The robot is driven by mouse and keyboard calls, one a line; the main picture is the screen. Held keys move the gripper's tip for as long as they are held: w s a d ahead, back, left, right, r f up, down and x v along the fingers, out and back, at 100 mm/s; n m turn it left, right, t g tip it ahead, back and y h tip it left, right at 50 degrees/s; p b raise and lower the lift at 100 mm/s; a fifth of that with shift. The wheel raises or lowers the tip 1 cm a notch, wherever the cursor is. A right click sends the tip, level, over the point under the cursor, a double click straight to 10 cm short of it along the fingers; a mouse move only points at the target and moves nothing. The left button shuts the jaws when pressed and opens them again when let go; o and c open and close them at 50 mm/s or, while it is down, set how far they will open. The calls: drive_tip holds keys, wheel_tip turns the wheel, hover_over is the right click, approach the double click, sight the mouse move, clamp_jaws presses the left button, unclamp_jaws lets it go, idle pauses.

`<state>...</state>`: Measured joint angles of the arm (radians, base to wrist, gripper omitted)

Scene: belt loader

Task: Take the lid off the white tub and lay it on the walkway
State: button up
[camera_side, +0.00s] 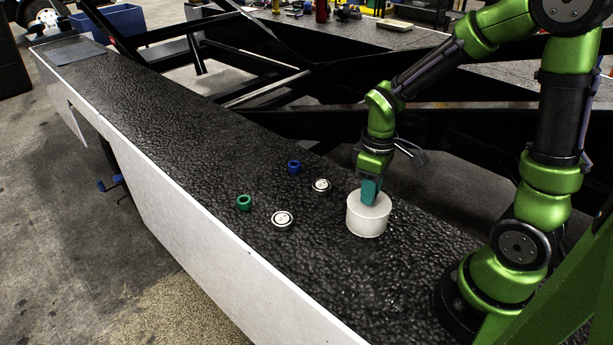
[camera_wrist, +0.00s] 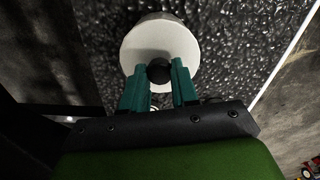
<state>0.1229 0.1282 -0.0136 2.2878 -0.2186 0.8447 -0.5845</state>
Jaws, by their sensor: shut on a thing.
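The white tub (camera_side: 366,225) stands upright on the dark, bumpy walkway (camera_side: 180,130), in front of my arm's base. Its white lid (camera_wrist: 142,40) shows from above in the wrist view, with a dark round knob (camera_wrist: 159,71) on it. My gripper (camera_side: 369,190) points down at the top of the tub. In the wrist view its two teal fingers (camera_wrist: 160,75) are on either side of the knob and shut on it. The lid appears to sit on the tub; the side view shows no clear gap between them.
A green ring (camera_side: 244,203), a blue ring (camera_side: 294,167) and two silver discs (camera_side: 282,220) (camera_side: 321,186) lie on the walkway left of the tub. A grey flat sheet (camera_side: 75,52) lies at the far end. The long middle stretch of the walkway is clear.

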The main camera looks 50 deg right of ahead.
clamp_jaws()
drive_tip(key=shift+r, duration=0.15)
wheel_tip(320, 180, up, 8)
drive_tip(key=shift+r, duration=0.25)
drive_tip(key=s+a+f+n, duration=0.1)
drive_tip(key=a+f+n, duration=0.2)
drive_tip(key=a+n, duration=0.55)
drive_tip(key=s+a+f+n, duration=0.1)
drive_tip(key=a+f+n, duration=0.3)
drive_tip(key=a+n, duration=0.4)
drive_tip(key=shift+n, duration=0.75)
drive_tip(key=f, duration=0.3)
drive_tip(key=d+f, duration=0.1)
drive_tip(key=f, duration=0.3)
drive_tip(key=shift+d+f, duration=0.2)
drive_tip(key=shift+f, duration=0.05)
